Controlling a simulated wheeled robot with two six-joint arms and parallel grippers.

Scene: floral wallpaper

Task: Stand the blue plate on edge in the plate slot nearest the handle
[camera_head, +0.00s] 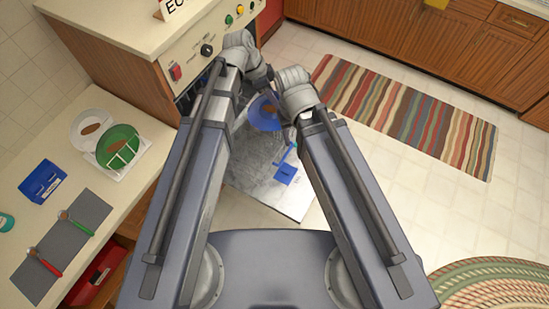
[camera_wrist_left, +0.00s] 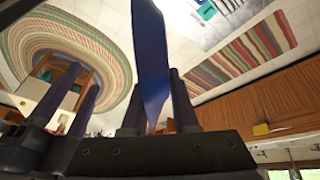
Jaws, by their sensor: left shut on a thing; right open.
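The blue plate (camera_head: 264,115) is held over the open metal door, and it shows nearly edge-on in the left wrist view (camera_wrist_left: 152,60). It stands upright between the two dark fingers of my left gripper (camera_wrist_left: 157,85), which is shut on it. In the head view my left gripper (camera_head: 264,84) is partly hidden by my arm links. My right gripper (camera_head: 302,116) is lower, just right of the plate; it is open, its fingers mostly hidden by its arm. I cannot make out a plate slot or a handle clearly.
A striped rug (camera_head: 405,115) lies on open floor right.

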